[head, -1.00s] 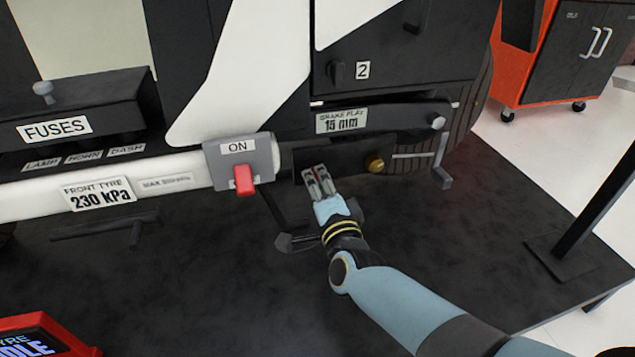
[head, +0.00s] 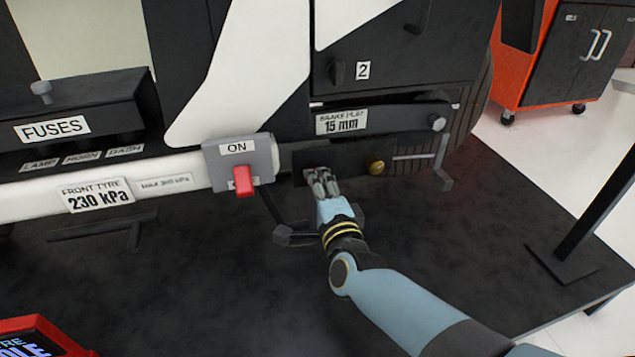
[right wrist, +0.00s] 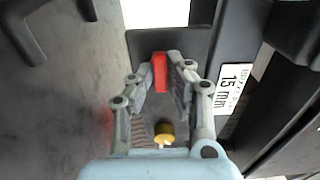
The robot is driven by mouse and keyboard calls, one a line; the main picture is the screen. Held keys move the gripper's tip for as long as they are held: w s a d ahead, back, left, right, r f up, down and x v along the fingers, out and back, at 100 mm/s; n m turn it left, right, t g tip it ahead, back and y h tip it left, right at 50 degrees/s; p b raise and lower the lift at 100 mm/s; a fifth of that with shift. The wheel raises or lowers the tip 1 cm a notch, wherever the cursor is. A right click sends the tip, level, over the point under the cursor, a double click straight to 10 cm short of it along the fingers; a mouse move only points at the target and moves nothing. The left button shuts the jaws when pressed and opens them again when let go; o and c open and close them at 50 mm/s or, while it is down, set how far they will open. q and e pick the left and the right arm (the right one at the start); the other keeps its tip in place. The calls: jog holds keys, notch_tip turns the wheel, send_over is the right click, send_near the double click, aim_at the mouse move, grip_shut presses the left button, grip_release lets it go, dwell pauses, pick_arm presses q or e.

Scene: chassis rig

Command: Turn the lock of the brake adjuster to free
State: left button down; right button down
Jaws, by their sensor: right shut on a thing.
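The brake adjuster shows in the head view as a dark plate (head: 345,158) below the "BRAKE PLAY 15 mm" label (head: 341,121), with a round brass knob (head: 376,167) to its right. Its lock is a small red lever, clear in the right wrist view (right wrist: 159,71), lying lengthwise between the fingertips. My right gripper (head: 319,173) is at the plate, shut on the red lever; the fingers hide most of it in the head view. The brass knob also shows in the right wrist view (right wrist: 163,133), near the palm. My left gripper is not in view.
A grey box marked ON with a red switch (head: 244,181) sits just left of my right gripper. A crank handle (head: 442,165) sticks out to the right of the knob. A dark pedal-like part (head: 292,236) is below left. The dark platform (head: 200,290) in front is mostly clear.

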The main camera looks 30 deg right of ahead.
jog(key=c, duration=1.5)
grip_release()
jog(key=shift+o, duration=0.9)
jog(key=shift+s, duration=0.1)
jog(key=v, duration=1.2)
jog(key=shift+d+f, duration=0.1)
